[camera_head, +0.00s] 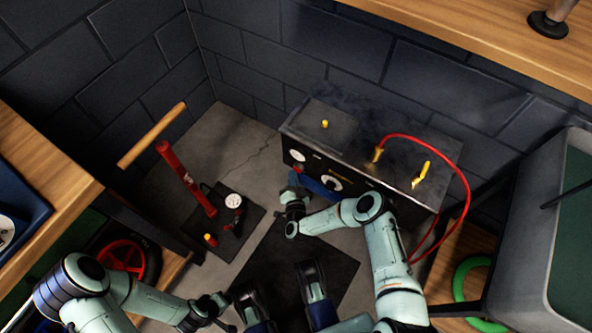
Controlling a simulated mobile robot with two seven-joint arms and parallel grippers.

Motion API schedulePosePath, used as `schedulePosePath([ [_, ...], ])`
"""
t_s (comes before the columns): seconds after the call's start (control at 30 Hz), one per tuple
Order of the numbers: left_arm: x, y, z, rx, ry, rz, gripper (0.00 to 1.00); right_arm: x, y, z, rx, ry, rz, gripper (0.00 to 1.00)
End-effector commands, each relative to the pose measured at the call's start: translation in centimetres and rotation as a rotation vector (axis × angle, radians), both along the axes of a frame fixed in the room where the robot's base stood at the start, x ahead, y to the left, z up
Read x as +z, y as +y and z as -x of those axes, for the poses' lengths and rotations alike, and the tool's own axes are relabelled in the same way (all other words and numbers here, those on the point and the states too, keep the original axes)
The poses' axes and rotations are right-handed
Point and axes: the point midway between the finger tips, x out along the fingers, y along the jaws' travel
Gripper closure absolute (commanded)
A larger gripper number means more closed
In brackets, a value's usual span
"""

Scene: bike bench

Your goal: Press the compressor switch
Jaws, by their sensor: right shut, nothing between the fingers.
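The compressor is a black box (375,140) against the back wall, with round white dials (332,184) on its front face. My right gripper (296,180) is shut and empty close to the left part of that front face. A small red spot shows beside its fingertips. I cannot make out the switch clearly, nor whether the fingertips touch the compressor. My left gripper (226,312) is low in the picture, away from the compressor, and its jaws are too small and dark to read.
A red floor pump (187,178) with a white gauge (233,201) stands left of the compressor. A red hose (464,180) loops off the compressor's right end. Wooden benches (40,165) flank the left and top right. A grey bin (530,230) stands at right.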

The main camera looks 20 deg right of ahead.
Motion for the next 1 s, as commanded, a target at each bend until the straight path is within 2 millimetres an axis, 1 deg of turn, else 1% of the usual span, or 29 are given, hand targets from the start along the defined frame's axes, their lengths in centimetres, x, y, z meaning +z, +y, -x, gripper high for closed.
schedulePosePath([
  [0.37,0.0,0.0,0.0,0.0,0.0,0.0,0.57,0.0,-0.2,-0.1,-0.001,-0.001,0.0,1.0],
  [0.63,0.5,0.0,0.1,0.0,-0.001,0.0,0.57,0.1,0.6,0.5,0.001,-0.001,0.0,1.0],
  [1.0,0.6,0.0,0.1,0.0,-0.001,0.0,0.57,0.0,0.9,0.8,0.001,0.001,0.0,1.0],
])
